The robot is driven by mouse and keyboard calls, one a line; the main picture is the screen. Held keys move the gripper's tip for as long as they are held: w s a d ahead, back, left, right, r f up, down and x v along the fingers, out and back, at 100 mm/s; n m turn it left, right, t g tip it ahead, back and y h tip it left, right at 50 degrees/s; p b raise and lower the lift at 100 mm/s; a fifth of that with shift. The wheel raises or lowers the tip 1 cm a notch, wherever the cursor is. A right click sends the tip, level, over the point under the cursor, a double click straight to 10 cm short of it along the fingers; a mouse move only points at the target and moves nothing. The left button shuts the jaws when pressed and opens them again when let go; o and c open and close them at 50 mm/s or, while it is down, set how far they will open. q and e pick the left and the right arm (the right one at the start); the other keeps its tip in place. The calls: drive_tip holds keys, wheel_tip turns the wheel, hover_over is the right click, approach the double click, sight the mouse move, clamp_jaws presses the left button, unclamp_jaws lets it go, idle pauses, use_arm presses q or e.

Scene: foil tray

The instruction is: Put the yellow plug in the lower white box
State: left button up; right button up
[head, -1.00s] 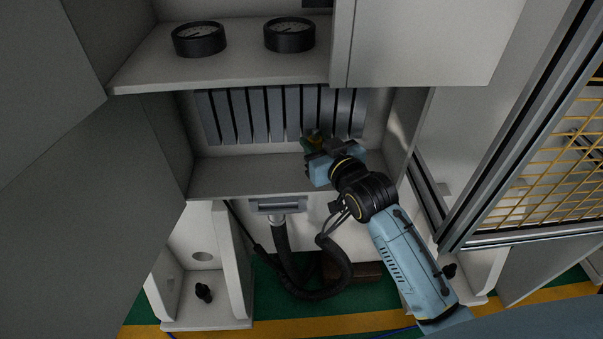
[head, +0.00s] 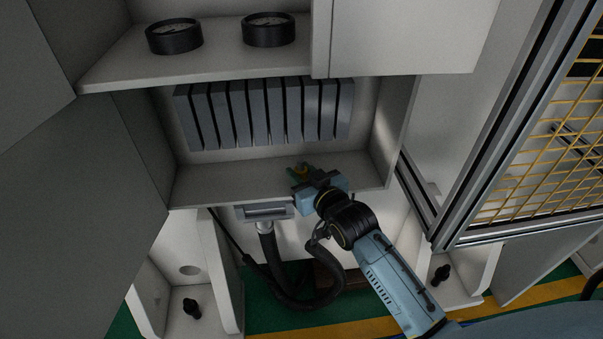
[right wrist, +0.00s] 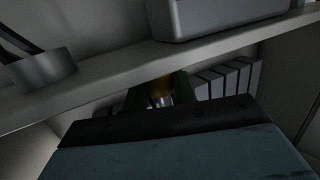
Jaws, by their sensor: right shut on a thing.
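The gripper hides most of the plug, and I cannot tell whether the plug touches the box floor. My left gripper is out of view.
A white panel (head: 415,35) stands at upper right. A black hose (head: 275,265) hangs below the box. The left part of the box floor is clear.

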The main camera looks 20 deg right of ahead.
drive_tip(key=o, duration=1)
drive_tip(key=shift+f, duration=0.15)
drive_tip(key=shift+c, duration=0.2)
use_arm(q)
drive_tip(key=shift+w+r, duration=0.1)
use_arm(e)
drive_tip(key=shift+r, duration=0.25)
use_arm(q)
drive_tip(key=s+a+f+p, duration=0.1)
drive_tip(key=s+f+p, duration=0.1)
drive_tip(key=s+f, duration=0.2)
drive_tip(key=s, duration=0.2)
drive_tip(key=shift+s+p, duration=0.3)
drive_tip(key=shift+p, duration=0.05)
use_arm(e)
drive_tip(key=s+d+r, duration=0.1)
drive_tip(key=s, duration=1)
drive_tip(key=shift+s+d+r, duration=0.15)
drive_tip(key=shift+s+r, duration=0.15)
drive_tip(key=shift+s, duration=0.1)
